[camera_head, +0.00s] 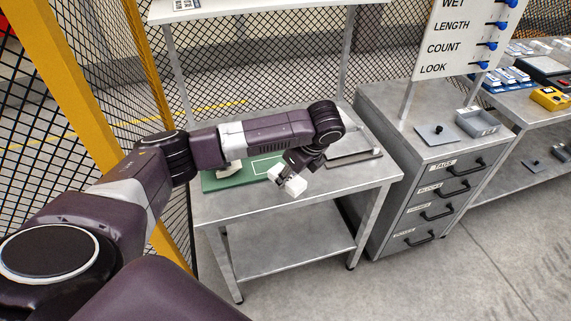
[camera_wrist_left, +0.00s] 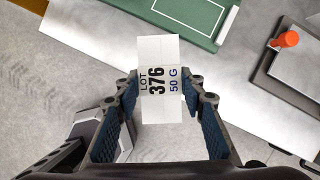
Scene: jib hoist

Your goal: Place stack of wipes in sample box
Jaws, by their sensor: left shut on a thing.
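My left gripper (camera_head: 284,176) is shut on a white block (camera_head: 295,185) and holds it above the front of the metal table. In the left wrist view the white block (camera_wrist_left: 158,52) sits between the fingers and bears the print "LOT 376 50 G". I cannot tell whether it is the stack of wipes. An open grey box (camera_head: 478,123) stands on the drawer cabinet, far right of the gripper, with a flat knobbed plate (camera_head: 436,135) beside it. I cannot tell for sure that it is the sample box. My right gripper is not in view.
The metal table (camera_head: 345,185) carries a green mat (camera_head: 225,182) and a grey flat fixture, with an orange knob (camera_wrist_left: 288,39) in the wrist view. A drawer cabinet (camera_head: 420,190) stands to its right. A yellow post (camera_head: 85,80) and mesh fence are at left.

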